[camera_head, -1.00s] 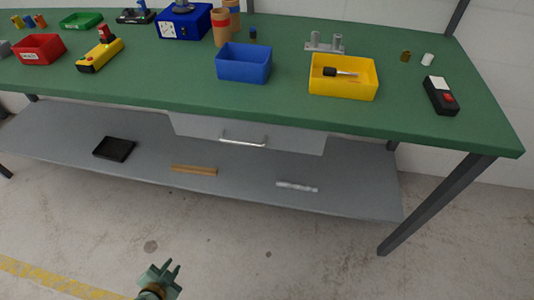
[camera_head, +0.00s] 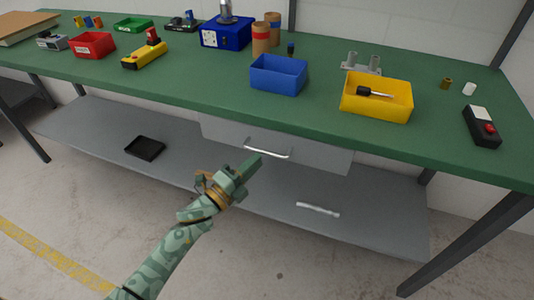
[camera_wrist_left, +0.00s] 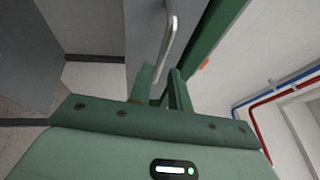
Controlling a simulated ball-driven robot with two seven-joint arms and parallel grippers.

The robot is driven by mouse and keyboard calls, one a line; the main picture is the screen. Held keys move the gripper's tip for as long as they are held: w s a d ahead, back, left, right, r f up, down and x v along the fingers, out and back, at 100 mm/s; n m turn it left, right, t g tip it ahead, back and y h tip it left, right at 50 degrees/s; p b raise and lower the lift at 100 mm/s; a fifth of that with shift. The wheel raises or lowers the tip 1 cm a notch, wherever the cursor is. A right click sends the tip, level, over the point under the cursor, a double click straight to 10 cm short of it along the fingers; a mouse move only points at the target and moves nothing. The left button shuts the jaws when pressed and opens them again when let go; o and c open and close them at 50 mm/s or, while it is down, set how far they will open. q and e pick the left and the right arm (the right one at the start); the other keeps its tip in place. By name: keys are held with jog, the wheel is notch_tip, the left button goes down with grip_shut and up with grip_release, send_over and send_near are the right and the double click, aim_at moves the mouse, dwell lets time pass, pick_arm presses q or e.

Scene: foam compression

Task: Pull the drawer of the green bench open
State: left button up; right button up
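The green bench (camera_head: 205,96) runs across the head view. Its grey drawer (camera_head: 318,156) sits under the front edge and looks closed. A silver bar handle (camera_head: 268,154) is on the drawer front. My left gripper (camera_head: 250,163) is in front of the drawer, close to the handle. My right gripper is out of view.
The lower grey shelf (camera_head: 375,212) holds a black tray (camera_head: 145,148) and a silver piece (camera_head: 317,209). A blue bin (camera_head: 278,75) and a yellow bin (camera_head: 375,98) stand on the bench above the drawer. The floor in front is clear.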

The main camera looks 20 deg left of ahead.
aim_at(266, 152)
pick_arm(q)
jog(key=x, duration=0.5)
jog(key=shift+b, duration=0.35)
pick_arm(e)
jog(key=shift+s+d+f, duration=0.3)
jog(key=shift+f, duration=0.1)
pick_arm(q)
grip_shut()
jog(key=shift+s, duration=0.1)
